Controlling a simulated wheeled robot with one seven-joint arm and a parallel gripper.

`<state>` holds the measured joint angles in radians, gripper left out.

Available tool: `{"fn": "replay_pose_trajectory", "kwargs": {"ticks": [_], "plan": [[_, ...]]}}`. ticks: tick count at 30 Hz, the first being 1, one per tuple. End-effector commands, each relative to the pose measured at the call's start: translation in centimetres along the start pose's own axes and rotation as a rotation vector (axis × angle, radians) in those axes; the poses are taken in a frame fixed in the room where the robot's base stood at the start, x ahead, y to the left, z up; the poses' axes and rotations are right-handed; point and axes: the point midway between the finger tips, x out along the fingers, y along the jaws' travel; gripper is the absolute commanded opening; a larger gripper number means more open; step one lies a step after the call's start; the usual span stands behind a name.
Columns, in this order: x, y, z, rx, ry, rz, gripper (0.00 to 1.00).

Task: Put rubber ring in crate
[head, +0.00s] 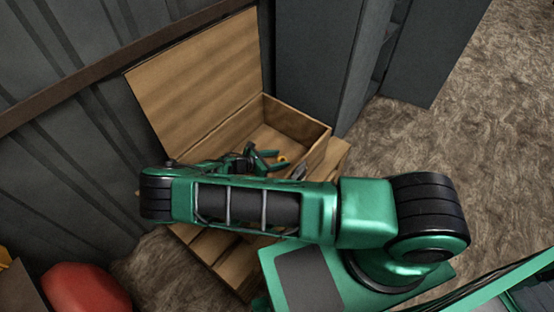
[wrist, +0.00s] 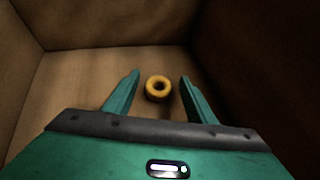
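The rubber ring is a small yellow ring (wrist: 158,88), seen between my two fingertips in the wrist view, with a gap on each side. It appears to lie on the wooden floor of the crate. A bit of yellow, likely the ring (head: 283,158), shows beside my gripper in the head view. The crate (head: 312,124) is a wooden box with its lid raised; its walls (wrist: 100,22) surround the ring in the wrist view. My green gripper (head: 268,160) is open and empty, reaching into the crate. My arm hides the crate's near part in the head view.
The raised lid (head: 200,80) stands at the crate's back left against a corrugated metal wall (head: 60,50). A dark grey cabinet (head: 315,60) is right behind the crate. A red rounded object (head: 85,290) sits at lower left. Open ground (head: 490,110) lies to the right.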

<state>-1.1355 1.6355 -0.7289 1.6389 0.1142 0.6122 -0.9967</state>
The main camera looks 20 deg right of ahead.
Motion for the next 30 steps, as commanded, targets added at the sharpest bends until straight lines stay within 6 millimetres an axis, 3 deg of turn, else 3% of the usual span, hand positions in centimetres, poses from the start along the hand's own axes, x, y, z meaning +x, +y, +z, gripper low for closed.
{"fn": "replay_pose_trajectory", "kwargs": {"ticks": [8,14,30], "plan": [[0.0,0.0,0.1,0.000,0.000,0.000,0.51],[-0.9,0.1,1.2,0.001,0.001,0.001,0.51],[-11.0,0.0,1.1,0.000,0.000,0.001,0.51]]}}
